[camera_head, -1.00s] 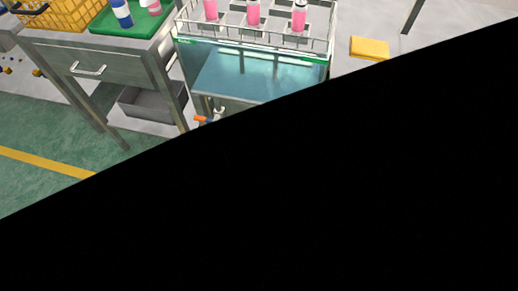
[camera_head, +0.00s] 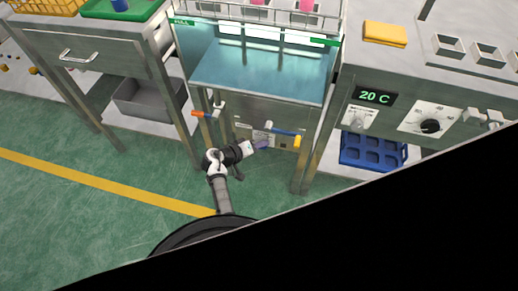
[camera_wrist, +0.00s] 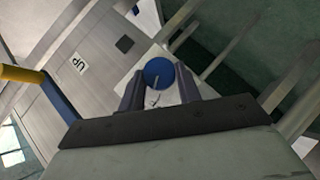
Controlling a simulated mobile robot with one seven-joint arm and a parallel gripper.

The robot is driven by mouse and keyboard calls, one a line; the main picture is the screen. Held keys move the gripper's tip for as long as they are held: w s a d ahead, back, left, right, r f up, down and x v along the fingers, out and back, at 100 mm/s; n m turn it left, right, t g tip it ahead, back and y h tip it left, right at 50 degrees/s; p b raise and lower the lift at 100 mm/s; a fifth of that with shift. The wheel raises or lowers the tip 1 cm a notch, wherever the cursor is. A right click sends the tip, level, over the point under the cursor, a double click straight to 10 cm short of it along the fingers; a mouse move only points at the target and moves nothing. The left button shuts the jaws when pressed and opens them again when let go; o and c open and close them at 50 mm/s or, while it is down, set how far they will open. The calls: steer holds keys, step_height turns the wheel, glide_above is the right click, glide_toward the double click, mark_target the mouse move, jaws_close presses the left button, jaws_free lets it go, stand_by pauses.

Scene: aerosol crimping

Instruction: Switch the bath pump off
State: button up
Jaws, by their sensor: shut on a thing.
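A round blue knob (camera_wrist: 158,72) with a pale pointer line sits on a white plate (camera_wrist: 190,88) in the wrist view. My gripper (camera_wrist: 159,88) has its two dark fingers closed on either side of the knob. In the head view my gripper (camera_head: 262,144) reaches the metal panel (camera_head: 238,110) under the water bath (camera_head: 262,72). The knob is hidden there behind the fingers. I cannot read a pump label or the knob's setting.
A blue lever with a yellow end (camera_head: 285,132) is just right of my gripper. An orange-ended lever (camera_head: 200,114) is to its left. A metal leg (camera_head: 304,165) stands at right. The right bench has a 20 C display (camera_head: 374,97). Green floor is open at left.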

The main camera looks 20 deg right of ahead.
stand_by(0.5)
steer(key=shift+f, duration=0.1)
steer(key=o, duration=1)
steer(key=shift+c, duration=0.2)
steer(key=shift+a, duration=0.1)
steer(key=v, duration=1.3)
steer(key=shift+a+b, duration=0.35)
steer(key=shift+a, duration=0.05)
